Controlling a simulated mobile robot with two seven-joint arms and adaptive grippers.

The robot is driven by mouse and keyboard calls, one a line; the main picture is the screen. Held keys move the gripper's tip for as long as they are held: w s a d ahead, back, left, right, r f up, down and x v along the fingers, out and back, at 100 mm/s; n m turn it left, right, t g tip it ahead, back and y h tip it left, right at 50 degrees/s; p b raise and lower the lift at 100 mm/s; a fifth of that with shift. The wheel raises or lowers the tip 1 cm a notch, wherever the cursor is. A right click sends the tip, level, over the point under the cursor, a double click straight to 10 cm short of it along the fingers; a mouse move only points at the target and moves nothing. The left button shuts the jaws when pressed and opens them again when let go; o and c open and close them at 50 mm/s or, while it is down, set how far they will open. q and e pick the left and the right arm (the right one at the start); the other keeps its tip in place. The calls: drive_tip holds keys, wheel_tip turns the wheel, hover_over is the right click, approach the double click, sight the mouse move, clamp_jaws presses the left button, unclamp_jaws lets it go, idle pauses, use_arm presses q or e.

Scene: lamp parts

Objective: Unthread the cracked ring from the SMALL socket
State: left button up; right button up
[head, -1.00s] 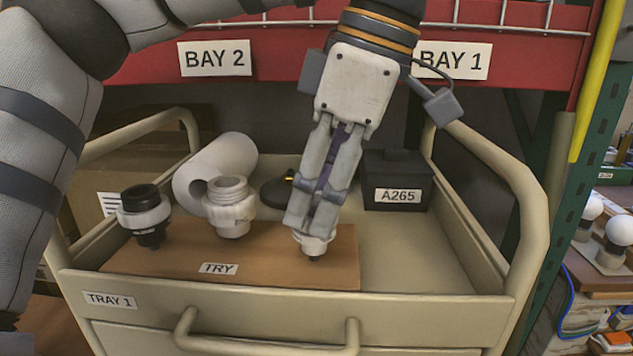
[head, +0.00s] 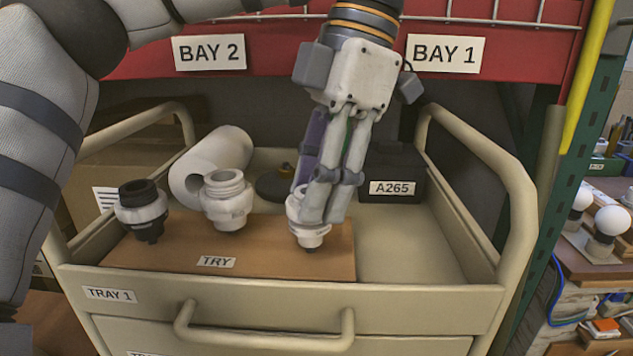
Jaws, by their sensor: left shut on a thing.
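Three sockets stand in a row on the brown TRY board (head: 180,258). The right-hand one, the smallest-looking socket (head: 310,249), shows a dark tip below and a white ring (head: 303,232) around it. My left gripper (head: 324,212) points down over it, shut on the white ring, and its fingers hide much of the ring and socket top. No crack can be made out. The middle socket (head: 227,185) is white with a threaded top and a white ring. The left socket (head: 139,192) is black with a white ring. My right gripper is not in view.
A white roll (head: 215,160), a dark round object (head: 275,184) and a black A265 box (head: 400,180) lie behind the board. Tray 1 (head: 420,300) has raised walls and rails. Its right floor is clear. A red shelf edge (head: 290,60) runs above.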

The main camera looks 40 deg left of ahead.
use_arm(q)
drive_tip(key=shift+w+f+n+h, duration=0.15)
drive_tip(key=shift+n+h, duration=0.15)
drive_tip(key=shift+n, duration=0.9)
drive_tip(key=o, duration=0.4)
drive_tip(key=c, duration=0.4)
drive_tip(key=shift+r, duration=0.2)
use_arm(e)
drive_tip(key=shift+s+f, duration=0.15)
use_arm(q)
drive_tip(key=shift+r, duration=0.1)
drive_tip(key=shift+r, duration=0.25)
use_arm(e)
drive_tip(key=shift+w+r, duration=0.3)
use_arm(q)
drive_tip(key=shift+r+p, duration=0.45)
drive_tip(key=shift+p, duration=0.1)
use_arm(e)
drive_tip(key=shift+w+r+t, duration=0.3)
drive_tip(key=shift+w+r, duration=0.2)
